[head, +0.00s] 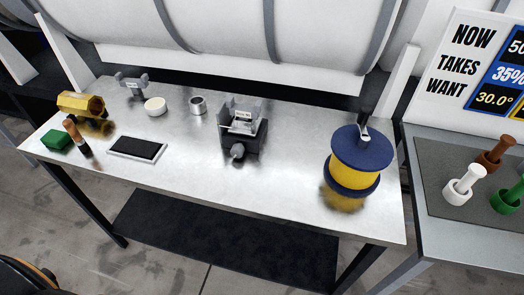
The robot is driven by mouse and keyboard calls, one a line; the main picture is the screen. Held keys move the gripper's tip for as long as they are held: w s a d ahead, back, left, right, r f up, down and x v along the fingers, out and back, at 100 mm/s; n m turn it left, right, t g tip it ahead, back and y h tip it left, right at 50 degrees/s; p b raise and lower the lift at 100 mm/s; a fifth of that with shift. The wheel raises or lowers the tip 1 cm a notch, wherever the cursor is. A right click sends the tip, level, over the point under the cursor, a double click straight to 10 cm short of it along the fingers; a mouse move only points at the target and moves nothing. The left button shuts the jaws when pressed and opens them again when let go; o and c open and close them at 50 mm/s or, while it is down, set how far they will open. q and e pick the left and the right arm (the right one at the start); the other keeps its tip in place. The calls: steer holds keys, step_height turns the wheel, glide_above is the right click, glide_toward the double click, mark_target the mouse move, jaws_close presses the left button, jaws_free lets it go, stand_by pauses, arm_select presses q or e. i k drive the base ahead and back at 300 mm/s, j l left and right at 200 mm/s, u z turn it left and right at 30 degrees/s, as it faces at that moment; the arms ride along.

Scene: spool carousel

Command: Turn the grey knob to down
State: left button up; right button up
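A grey knob (237,151) sits on the lower front of a dark box-like device (257,141) in the middle of the metal table. The device has a light label and raised posts on top. The knob is small in the head view, and I cannot tell clearly which way it points. Neither of my grippers shows in the head view, and nothing touches the knob.
On the metal table (285,190), a blue-and-yellow spool (361,152) stands right of the device. A black tablet-like panel (137,148), green block (56,140), brass hex piece (80,104) and white round piece (155,106) lie left. The table's front middle is clear.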

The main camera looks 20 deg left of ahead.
mark_target(238, 150)
steer(key=l+u, duration=0.15)
steer(key=u, duration=0.25)
steer(key=l+u, duration=0.15)
steer(key=u, duration=0.25)
steer(key=l+u, duration=0.2)
steer(key=u, duration=0.2)
